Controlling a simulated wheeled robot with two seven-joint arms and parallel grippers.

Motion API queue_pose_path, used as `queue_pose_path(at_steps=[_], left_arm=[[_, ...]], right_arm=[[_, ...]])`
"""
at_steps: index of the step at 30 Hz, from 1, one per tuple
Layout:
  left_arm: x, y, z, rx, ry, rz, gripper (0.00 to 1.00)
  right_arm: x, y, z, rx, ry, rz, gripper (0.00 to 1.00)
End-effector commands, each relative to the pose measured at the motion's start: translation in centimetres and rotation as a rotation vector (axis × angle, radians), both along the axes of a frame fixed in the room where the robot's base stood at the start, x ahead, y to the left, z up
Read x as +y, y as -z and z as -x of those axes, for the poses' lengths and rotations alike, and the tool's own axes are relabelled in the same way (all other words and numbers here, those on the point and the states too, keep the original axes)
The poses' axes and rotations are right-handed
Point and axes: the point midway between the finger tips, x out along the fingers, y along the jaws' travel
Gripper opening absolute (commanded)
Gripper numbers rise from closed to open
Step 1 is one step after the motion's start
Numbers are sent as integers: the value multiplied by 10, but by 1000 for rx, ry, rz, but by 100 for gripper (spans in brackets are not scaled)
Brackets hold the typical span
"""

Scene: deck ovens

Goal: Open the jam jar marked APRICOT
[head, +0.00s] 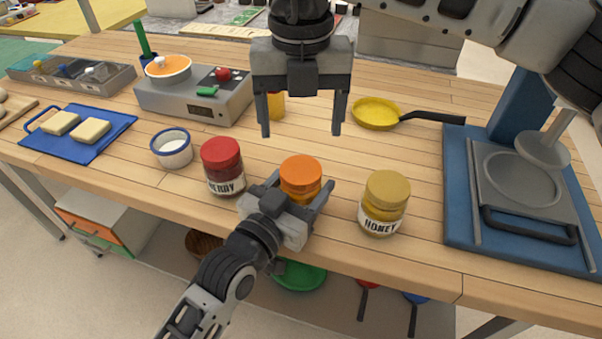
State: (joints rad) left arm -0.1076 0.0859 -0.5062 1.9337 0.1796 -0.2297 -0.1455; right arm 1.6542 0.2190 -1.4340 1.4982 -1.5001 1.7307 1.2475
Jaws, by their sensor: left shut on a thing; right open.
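A jar with an orange lid (301,173) stands on the wooden table between two other jars. Its label is hidden by my gripper. My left gripper (300,200) is shut around the body of this jar, below the lid. My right gripper (302,130) is open and empty, pointing down above the table behind the orange-lidded jar. A red-lidded jar (223,165) with a partly hidden label ending in "ERRY" stands to the left. A jar with a dull yellow lid marked HONEY (384,204) stands to the right. All three lids are on.
A white cup with a blue rim (172,148) and a grey hotplate unit (196,98) stand left. A yellow pan (376,113) lies behind the jars. A blue board (112,140) holds two bread slices.

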Motion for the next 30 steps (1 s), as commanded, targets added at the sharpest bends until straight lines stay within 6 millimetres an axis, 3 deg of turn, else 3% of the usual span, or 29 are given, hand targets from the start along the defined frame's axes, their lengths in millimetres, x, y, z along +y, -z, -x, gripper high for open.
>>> queue_pose_path(at_steps=[5,12,18,23,30], left_arm=[[0,0,0,1,0,-1,1],[0,0,0,1,-1,-1,1],[0,0,0,1,-1,-1,1],[0,0,0,1,-1,-1,1],[0,0,0,1,-1,-1,1]], right_arm=[[0,0,0,0,253,0,77],[0,0,0,1,772,0,77],[0,0,0,1,1060,0,77],[0,6,0,2,1141,2,77],[0,40,0,2,1146,3,77]])
